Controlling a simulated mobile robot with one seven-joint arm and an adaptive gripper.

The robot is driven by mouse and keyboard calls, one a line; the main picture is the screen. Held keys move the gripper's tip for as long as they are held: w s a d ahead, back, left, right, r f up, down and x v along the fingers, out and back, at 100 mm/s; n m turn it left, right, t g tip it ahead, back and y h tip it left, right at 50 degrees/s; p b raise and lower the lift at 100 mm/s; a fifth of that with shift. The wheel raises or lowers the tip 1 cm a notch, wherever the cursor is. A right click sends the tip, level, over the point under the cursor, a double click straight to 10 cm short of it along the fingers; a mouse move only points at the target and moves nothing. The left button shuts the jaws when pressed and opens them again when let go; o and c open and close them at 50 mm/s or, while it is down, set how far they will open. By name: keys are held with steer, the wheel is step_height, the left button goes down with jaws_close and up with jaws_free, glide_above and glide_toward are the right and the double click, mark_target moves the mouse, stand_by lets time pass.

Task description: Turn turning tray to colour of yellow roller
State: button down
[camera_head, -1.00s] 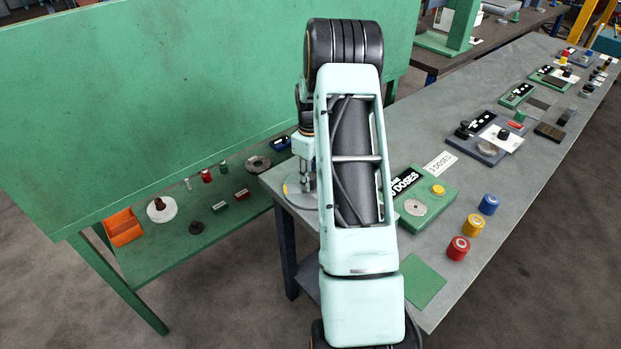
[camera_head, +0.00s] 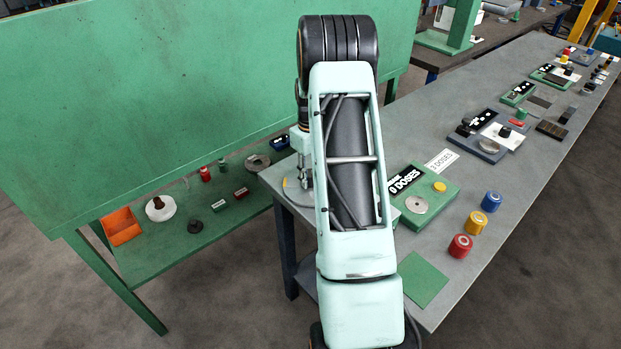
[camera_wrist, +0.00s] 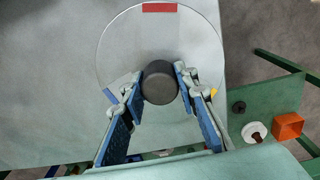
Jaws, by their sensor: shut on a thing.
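The turning tray is a pale round disc (camera_wrist: 125,45) in the wrist view, with a dark round knob (camera_wrist: 160,84) at its middle. A red mark (camera_wrist: 159,8) is at its top edge, a blue mark (camera_wrist: 109,95) at its left and a yellow mark (camera_wrist: 213,93) at its right. My gripper (camera_wrist: 160,80) is shut on the knob, one finger on each side. In the head view the tray (camera_head: 293,199) is partly hidden by my arm. The yellow roller (camera_head: 477,223) stands on the grey table between the blue roller (camera_head: 491,202) and the red roller (camera_head: 460,246).
A green dose box (camera_head: 441,208) with a yellow button stands right of my arm. A green square (camera_head: 423,279) lies near the table's front edge. A green shelf with an orange bin (camera_head: 121,226) is at left. More devices stand farther along the table.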

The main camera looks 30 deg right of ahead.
steer(key=m+b, duration=0.1)
steer(key=m, duration=0.3)
steer(key=shift+m+b, duration=0.3)
steer(key=shift+b, duration=0.1)
steer(key=m+b, duration=0.1)
steer(key=m, duration=0.3)
steer(key=shift+w+m, duration=0.1)
steer(key=shift+m, duration=0.2)
steer(key=m, duration=0.9)
steer(key=shift+r, duration=0.1)
steer(key=shift+m, duration=0.4)
steer(key=c, duration=1.5)
jaws_free()
